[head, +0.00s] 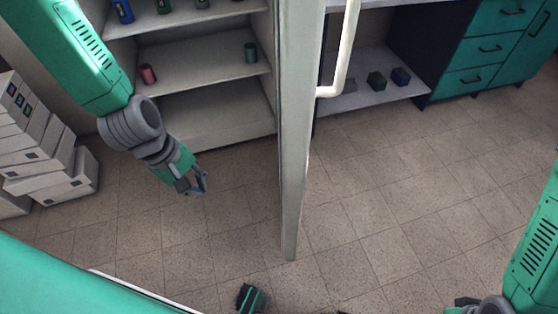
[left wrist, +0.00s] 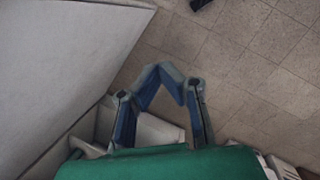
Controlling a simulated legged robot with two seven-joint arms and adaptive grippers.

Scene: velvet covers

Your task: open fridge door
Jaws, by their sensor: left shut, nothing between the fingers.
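The fridge door (head: 294,150) stands swung open in the head view, seen nearly edge-on, with its pale handle (head: 345,55) on the right face. The fridge interior (head: 215,115) is exposed to the left of the door, with white shelves holding a few cans. My left gripper (head: 204,186) is shut and empty, low in front of the fridge's bottom shelf and left of the door, apart from both. Its closed fingers (left wrist: 160,72) also show in the left wrist view, beside a large pale panel (left wrist: 60,55).
White boxes (head: 60,185) are stacked at the left. Teal drawers (head: 475,78) and a low shelf (head: 375,92) with small dark blocks stand at the back right. The tiled floor (head: 390,190) right of the door is clear.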

